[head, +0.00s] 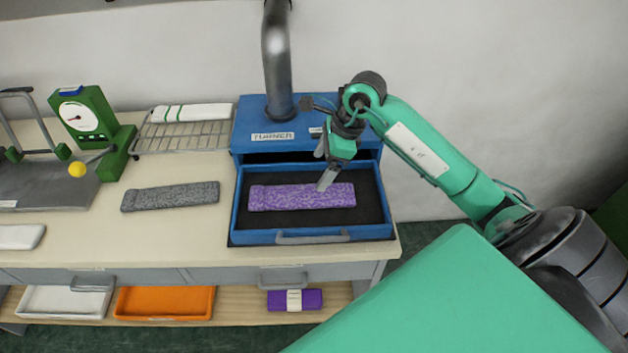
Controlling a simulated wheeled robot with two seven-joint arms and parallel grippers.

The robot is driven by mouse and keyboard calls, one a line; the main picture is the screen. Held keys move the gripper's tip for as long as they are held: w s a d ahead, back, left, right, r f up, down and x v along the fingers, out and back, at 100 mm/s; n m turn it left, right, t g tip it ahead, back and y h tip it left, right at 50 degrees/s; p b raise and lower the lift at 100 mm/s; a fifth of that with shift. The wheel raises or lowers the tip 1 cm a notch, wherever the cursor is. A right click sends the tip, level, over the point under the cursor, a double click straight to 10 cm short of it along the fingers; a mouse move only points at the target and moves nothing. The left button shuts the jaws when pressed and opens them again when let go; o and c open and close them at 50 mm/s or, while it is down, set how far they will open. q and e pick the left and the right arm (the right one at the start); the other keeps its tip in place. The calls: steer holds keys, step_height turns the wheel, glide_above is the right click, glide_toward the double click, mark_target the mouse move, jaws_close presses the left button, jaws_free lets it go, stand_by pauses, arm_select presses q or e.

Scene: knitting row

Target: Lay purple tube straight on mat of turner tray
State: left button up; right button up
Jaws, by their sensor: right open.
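The purple tube (290,197) lies flat on the dark mat (372,207) inside the blue turner tray (238,215). It looks straight, with its length running left to right along the tray. The tray is pulled out from the blue turner machine (250,128), which carries a "TURNER" label. My right gripper (324,172) is open, just above the right part of the tube, its fingertips pointing down. A fingertip overlaps the tube in the picture, and I cannot tell whether it touches. My left gripper is not in the view.
A grey tube (171,196) lies on the bench left of the tray. A wire rack (185,137) holds a white towel-like piece (190,112) behind it. A green dial device (90,118) stands further left. Shelf below holds white (65,301) and orange (165,302) trays and a purple packet (295,300).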

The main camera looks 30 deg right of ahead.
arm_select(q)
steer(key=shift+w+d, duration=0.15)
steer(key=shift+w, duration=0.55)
arm_select(e)
steer(key=shift+v, duration=1.25)
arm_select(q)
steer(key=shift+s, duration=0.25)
